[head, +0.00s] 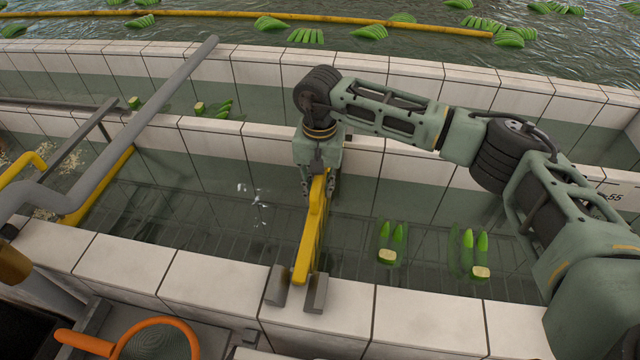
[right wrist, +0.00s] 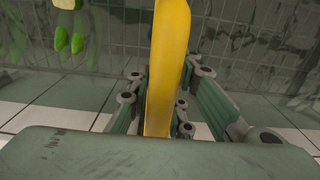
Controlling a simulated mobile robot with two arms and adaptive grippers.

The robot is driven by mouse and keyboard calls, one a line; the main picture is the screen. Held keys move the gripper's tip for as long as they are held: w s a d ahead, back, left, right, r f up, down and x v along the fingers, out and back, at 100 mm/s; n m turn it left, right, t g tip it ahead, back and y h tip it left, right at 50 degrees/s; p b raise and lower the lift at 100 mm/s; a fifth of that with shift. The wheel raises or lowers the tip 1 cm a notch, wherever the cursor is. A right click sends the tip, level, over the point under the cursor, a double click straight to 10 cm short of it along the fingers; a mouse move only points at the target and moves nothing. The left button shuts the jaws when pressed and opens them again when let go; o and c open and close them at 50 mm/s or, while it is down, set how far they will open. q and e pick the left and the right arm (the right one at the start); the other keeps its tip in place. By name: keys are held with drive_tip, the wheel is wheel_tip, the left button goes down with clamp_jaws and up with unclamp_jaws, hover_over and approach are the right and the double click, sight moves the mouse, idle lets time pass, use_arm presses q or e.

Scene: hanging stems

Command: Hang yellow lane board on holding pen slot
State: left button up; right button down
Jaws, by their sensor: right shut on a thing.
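The yellow lane board (head: 308,240) hangs from my right gripper (head: 319,186), which is shut on its far upper part. The board also runs up the middle of the right wrist view (right wrist: 168,60), between the fingers (right wrist: 160,105). In the head view its near end overlaps the gap between two grey brackets on the front tiled wall, the left bracket (head: 277,286) and the right bracket (head: 316,293), which look like the holding pen slot. I cannot tell if the board touches them or sits in the gap. My left gripper is not in view.
Tiled walls (head: 420,308) border the water channel. Green banana pieces (head: 390,243) float to the right of the board. Grey pipes (head: 150,115) and a yellow bar (head: 98,188) cross at left. An orange ring-shaped handle (head: 155,325) is at the front left.

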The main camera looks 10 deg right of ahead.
drive_tip(key=shift+f, duration=0.2)
drive_tip(key=c, duration=1.5)
unclamp_jaws()
drive_tip(key=shift+o, duration=0.3)
drive_tip(key=shift+f, duration=0.1)
drive_tip(key=o, duration=1.3)
drive_tip(key=shift+r+p, duration=1.65)
drive_tip(key=shift+r, duration=3.45)
drive_tip(key=shift+s+f, duration=0.1)
